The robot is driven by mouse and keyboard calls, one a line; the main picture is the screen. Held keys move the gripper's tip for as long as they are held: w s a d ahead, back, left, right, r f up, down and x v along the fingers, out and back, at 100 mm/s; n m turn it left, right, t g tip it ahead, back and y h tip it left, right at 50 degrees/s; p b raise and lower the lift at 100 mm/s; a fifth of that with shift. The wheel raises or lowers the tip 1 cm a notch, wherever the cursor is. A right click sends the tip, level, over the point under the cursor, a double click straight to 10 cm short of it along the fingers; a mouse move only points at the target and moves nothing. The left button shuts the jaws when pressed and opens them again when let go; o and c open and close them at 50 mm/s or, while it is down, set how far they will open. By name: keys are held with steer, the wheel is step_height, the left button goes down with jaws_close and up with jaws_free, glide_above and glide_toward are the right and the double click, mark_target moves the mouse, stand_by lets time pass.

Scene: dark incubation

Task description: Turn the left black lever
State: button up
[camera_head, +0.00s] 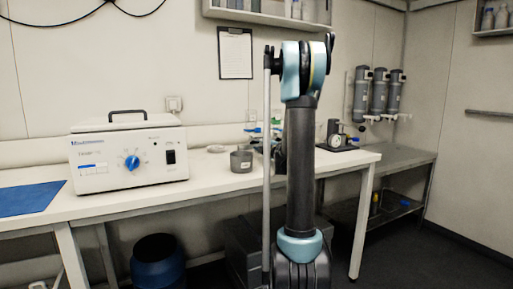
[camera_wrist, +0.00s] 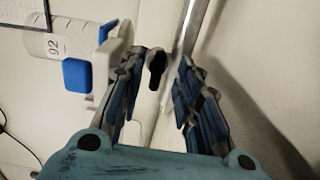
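A small black lever (camera_wrist: 155,68) with a rounded head shows in the wrist view, in the gap between my fingertips and nearer the left finger. My gripper (camera_wrist: 160,75) is open, with its blue-padded fingers apart on either side of the lever. No clear contact shows, and the depth between fingers and lever is hard to judge. My gripper is not seen in the head view, where my upright arm fills the middle. I cannot pick out the black lever there, nor tell from these views whether it is the left one.
A white fitting with a blue tab (camera_wrist: 77,75) sits close by my left finger. A metal pipe (camera_wrist: 193,22) runs up beyond the right finger. In the head view, a white instrument (camera_head: 130,155) stands on the bench (camera_head: 130,203), and grey dispensers (camera_head: 378,92) hang at the right.

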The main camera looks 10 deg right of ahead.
steer(key=v, duration=1)
